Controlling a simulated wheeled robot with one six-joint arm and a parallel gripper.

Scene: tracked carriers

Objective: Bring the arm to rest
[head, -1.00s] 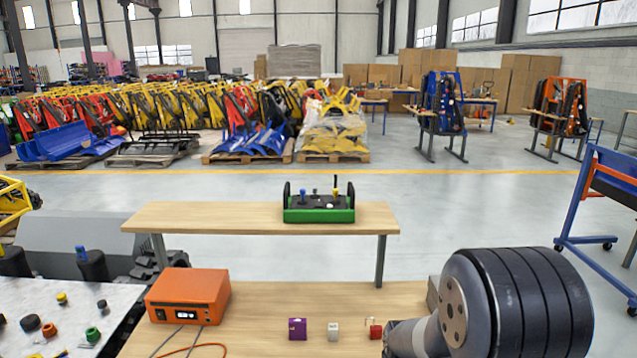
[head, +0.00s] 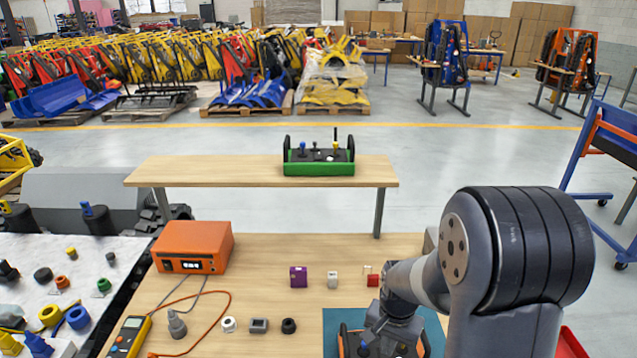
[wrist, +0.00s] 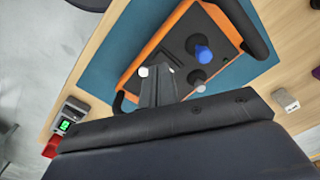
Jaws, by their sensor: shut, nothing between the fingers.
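My gripper (wrist: 155,82) is shut and empty in the wrist view. Its fingers point toward an orange-framed control box (wrist: 150,52) with a black top and a blue joystick (wrist: 203,52). I cannot tell whether the fingertips touch it. In the head view my arm bends down at the right over the same control box (head: 425,345), whose lower part is cut off by the picture's edge. My fingers cannot be made out there. The box lies on a teal mat (head: 334,321), which also shows in the wrist view (wrist: 112,70).
On the wooden bench stand an orange supply unit (head: 194,247), a purple block (head: 298,276), a white block (head: 332,281) and a red block (head: 373,280). A yellow multimeter (head: 128,336) lies front left. A raised shelf (head: 230,172) behind holds a green control box (head: 319,168).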

